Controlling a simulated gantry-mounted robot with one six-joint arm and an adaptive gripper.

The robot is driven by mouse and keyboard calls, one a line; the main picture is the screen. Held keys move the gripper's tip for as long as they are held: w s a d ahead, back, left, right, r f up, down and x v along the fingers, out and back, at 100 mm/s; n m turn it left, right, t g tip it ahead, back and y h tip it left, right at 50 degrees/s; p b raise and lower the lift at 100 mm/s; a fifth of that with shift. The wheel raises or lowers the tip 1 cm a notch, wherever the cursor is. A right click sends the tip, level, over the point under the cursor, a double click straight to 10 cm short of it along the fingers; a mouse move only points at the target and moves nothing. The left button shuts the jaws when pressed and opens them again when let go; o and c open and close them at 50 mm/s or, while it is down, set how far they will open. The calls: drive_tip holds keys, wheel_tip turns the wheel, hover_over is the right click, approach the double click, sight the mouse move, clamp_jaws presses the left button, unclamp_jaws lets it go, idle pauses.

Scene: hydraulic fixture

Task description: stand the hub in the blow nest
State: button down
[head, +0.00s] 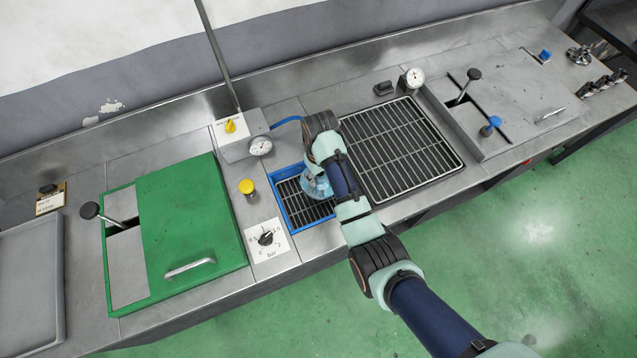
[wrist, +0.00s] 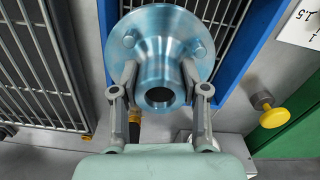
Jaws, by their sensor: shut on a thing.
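The hub (wrist: 160,28) is a shiny bluish metal part with a wide round flange, bolt heads and a narrower bored neck. In the wrist view my gripper (wrist: 160,78) is shut on the hub, with one finger on each side of the neck. In the head view the hub (head: 317,186) shows partly under my wrist, over the blow nest, a blue-rimmed bay (head: 279,203) with a dark bar grate. The nest's blue rim also shows in the wrist view (wrist: 262,42). I cannot tell whether the hub touches the grate. My arm hides the nest's right part.
A pressure gauge box (head: 240,135) with a blue hose stands behind the nest. A yellow button (head: 246,187) and a bar dial (head: 267,239) are to its left, then a green lid (head: 190,215). A larger grated bay (head: 440,140) lies to the right.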

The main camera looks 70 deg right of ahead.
sight(319, 189)
wheel_tip(319, 189, down, 8)
drive_tip(key=shift+f+b, duration=0.25)
drive_tip(key=shift+b, duration=0.6)
drive_tip(key=shift+f, duration=0.15)
drive_tip(key=c, duration=0.6)
unclamp_jaws()
wheel_tip(319, 189, up, 12)
drive_tip(key=p, duration=0.2)
drive_tip(key=shift+p, duration=0.4)
drive_tip(key=shift+w, duration=0.1)
